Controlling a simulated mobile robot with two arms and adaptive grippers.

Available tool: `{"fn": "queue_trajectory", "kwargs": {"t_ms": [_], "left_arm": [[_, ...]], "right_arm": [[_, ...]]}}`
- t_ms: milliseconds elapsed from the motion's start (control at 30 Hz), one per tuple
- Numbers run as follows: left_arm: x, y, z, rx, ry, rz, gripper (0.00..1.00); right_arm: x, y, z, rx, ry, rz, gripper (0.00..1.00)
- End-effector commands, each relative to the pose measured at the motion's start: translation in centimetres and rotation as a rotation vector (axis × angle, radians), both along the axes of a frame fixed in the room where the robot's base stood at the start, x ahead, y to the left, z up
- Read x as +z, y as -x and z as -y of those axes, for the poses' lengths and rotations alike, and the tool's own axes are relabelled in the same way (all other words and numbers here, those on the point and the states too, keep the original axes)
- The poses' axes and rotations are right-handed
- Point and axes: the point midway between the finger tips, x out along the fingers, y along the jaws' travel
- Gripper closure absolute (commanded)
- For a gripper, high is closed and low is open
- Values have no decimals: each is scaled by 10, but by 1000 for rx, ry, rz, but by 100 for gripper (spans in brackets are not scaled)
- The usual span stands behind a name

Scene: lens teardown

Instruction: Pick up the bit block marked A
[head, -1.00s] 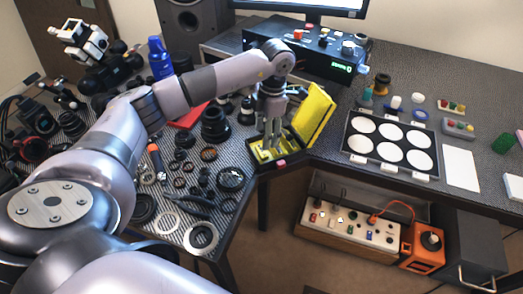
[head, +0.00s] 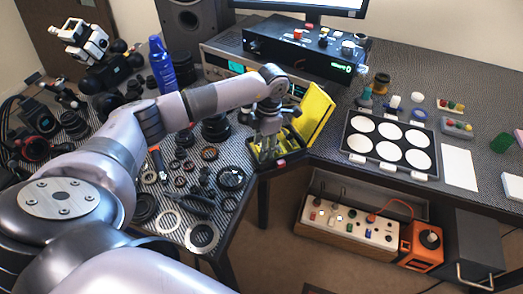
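An open black case with a yellow lid (head: 318,112) and yellow inside stands at the table's inner corner. My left gripper (head: 268,152) points down into the case, with its fingertips among the yellow contents. The fingers and the contents are too small to tell whether it is open or shut on something. I cannot make out the bit block marked A or any letter; it may be in the case, partly hidden by my gripper. My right gripper is not in view.
Lens rings and tools, including pliers (head: 199,197), lie left of the case. A tray with white discs (head: 389,142) lies to the right. Electronic units (head: 300,50) stand behind my arm. A power strip (head: 347,218) sits below the table edge.

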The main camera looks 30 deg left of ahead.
Motion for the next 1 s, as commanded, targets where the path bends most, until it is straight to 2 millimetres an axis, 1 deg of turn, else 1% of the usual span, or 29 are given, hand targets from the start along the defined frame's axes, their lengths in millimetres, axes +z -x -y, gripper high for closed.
{"fn": "queue_trajectory", "kwargs": {"t_ms": [33,333,667,767,867,967,1000], "left_arm": [[0,0,0,0,0,0,62],[0,0,0,0,0,0,82],[3,0,0,0,0,1,83],[10,-1,0,0,0,1,83],[23,-1,-1,1,-1,4,83],[43,-2,0,0,0,6,83],[53,-2,0,0,0,7,83]], "right_arm": [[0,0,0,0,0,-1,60],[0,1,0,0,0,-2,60],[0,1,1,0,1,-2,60],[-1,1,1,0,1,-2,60],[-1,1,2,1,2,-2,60],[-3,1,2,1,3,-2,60],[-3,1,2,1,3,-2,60]]}}
